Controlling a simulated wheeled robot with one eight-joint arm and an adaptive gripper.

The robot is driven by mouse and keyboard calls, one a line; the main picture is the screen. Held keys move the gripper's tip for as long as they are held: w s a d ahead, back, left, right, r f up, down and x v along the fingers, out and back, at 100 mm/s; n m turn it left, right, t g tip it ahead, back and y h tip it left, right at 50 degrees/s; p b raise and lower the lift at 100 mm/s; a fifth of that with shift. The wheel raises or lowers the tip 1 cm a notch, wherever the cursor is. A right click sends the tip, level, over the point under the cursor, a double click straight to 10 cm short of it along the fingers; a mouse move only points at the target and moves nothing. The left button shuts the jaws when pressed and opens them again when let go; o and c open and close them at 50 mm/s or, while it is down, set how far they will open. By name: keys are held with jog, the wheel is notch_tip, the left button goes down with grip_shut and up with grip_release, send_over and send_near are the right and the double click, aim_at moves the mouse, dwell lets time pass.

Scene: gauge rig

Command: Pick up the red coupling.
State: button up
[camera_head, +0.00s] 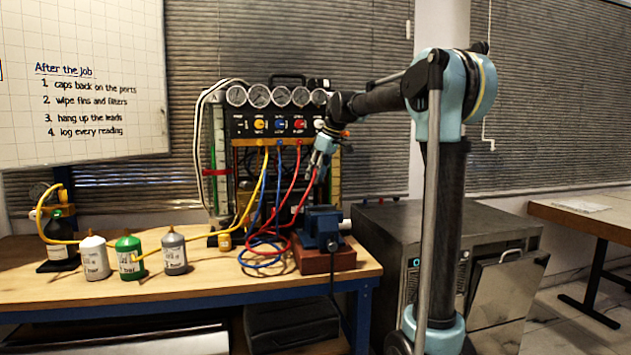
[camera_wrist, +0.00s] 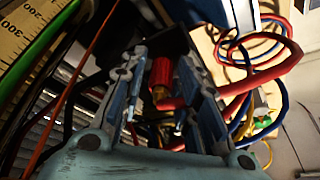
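The red coupling (camera_wrist: 161,74) shows in the wrist view as a ribbed red sleeve with a brass end, joined to a red hose (camera_wrist: 200,97). It lies between the two fingers of my gripper (camera_wrist: 160,80), which stand apart with a gap visible on each side of it. In the head view my gripper (camera_head: 319,158) is at the right side of the gauge rig, pointing down, and hides the coupling there. The red hose (camera_head: 308,188) runs down from the gripper to the bench.
The gauge rig (camera_head: 270,128) has several dials and yellow, blue and red hoses. A blue vise (camera_head: 320,226) on a red-brown block stands below my gripper. Several small bottles (camera_head: 130,257) stand on the bench at left. A dark cabinet (camera_head: 385,225) is at right.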

jog(key=shift+f, duration=0.1)
jog(key=shift+c, duration=0.3)
grip_shut()
